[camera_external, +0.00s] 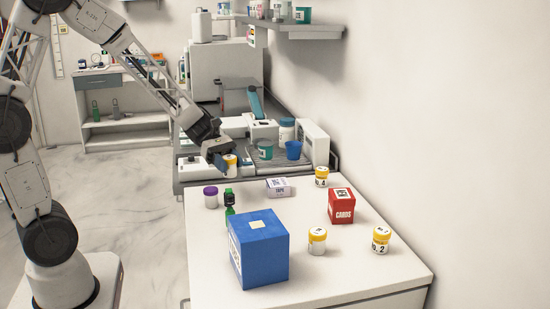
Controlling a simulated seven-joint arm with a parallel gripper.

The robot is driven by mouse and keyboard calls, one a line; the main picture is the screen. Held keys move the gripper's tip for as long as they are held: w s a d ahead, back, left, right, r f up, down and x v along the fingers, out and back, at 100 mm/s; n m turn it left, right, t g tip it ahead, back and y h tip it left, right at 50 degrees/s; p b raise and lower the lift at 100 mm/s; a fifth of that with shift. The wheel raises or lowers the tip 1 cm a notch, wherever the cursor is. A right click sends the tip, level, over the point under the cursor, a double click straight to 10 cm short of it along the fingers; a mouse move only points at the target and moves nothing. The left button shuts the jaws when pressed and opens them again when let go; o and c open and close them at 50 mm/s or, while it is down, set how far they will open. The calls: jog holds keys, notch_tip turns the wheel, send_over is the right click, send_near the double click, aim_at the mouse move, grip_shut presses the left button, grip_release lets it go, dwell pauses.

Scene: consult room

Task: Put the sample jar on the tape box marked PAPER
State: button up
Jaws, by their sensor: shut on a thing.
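My gripper (224,162) is at the far left end of the white table, by the equipment bench. It is shut on a small white jar with a yellow-orange lid (231,171), which looks upright; its label is unreadable. A small white box with dark purple lettering (278,188) lies on the table, to the right of and nearer than my gripper; it looks like the tape box, but I cannot read PAPER on it. Other yellow-lidded jars stand at the back right (321,177), front middle (317,242) and front right (381,240).
A large blue box (260,255) stands at the front of the table (350,275). A red box marked CARDS (341,207) is at right. A purple-lidded jar (210,198) and a green-and-black item (230,200) are at left. Cups and devices crowd the bench behind.

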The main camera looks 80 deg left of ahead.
jog(key=shift+w, duration=0.15)
jog(key=w+a, duration=0.1)
jog(key=w, duration=0.4)
jog(key=w+a+f, duration=0.1)
jog(key=w, duration=0.4)
jog(key=w+a, duration=0.1)
jog(key=w, duration=0.4)
jog(key=shift+w+f, duration=0.2)
jog(key=shift+w, duration=0.05)
jog(key=shift+f, duration=0.15)
jog(key=shift+f, duration=1.65)
jog(key=shift+f, duration=0.1)
jog(key=o, duration=0.9)
jog(key=shift+o, duration=0.2)
